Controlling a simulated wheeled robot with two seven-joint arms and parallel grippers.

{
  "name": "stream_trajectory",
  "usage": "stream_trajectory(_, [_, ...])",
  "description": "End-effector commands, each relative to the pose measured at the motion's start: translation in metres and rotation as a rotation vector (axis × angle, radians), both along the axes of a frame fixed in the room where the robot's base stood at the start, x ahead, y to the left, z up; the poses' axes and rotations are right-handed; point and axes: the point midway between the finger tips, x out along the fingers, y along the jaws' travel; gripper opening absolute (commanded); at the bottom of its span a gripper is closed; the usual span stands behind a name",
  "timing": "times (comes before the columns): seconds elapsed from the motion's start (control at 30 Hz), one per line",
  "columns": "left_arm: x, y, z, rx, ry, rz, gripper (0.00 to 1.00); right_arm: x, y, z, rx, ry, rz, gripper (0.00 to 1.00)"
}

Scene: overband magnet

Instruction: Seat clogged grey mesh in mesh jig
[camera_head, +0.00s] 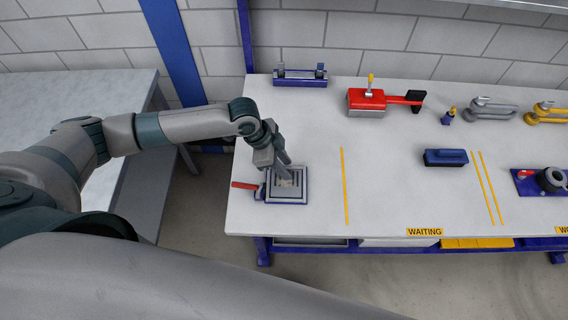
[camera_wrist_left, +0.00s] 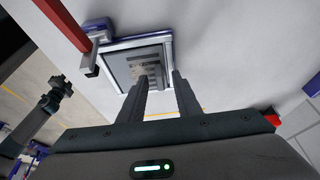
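The mesh jig (camera_head: 271,198) is a blue-based fixture with a light square frame and a red lever, at the left end of the white table. A grey panel, seemingly the clogged mesh (camera_wrist_left: 128,66), lies within the frame in the left wrist view, with a darker striped patch; whether it is fully seated I cannot tell. My left gripper (camera_head: 285,172) points down over the jig. In the left wrist view its fingers (camera_wrist_left: 161,76) stand apart, tips near the striped patch, and nothing is clearly clamped. A small dark arm end (camera_wrist_left: 60,86), probably my right gripper, shows at left.
A blue rack (camera_head: 300,77) stands behind the jig. A red device (camera_head: 366,101), a blue block (camera_head: 445,157) and grey clamps (camera_head: 487,107) stand farther right. Yellow lines mark the tabletop, which is clear just right of the jig. A grey table (camera_head: 100,90) stands at left.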

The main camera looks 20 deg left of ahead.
Motion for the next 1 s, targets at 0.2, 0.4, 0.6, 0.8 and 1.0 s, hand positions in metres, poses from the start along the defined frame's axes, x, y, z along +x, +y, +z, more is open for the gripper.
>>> stream_trajectory(0.2, [0.000,0.000,0.000,0.000,0.000,0.000,0.31,0.000,0.003,0.000,0.003,0.001,-0.001,0.31])
stream_trajectory(0.4, [0.000,0.004,0.009,-0.001,-0.001,0.000,0.31,0.000,0.003,-0.004,0.003,0.000,-0.001,0.31])
stream_trajectory(0.6, [-0.003,0.014,0.032,0.000,-0.004,-0.001,0.31,0.000,0.003,-0.011,0.003,0.000,-0.001,0.31])
stream_trajectory(0.8, [-0.007,0.028,0.068,0.000,-0.005,-0.001,0.31,0.000,0.003,-0.022,0.003,0.000,-0.001,0.31])
stream_trajectory(1.0, [-0.011,0.044,0.106,0.000,-0.005,0.000,0.31,0.000,0.002,-0.031,0.002,0.000,-0.001,0.31])
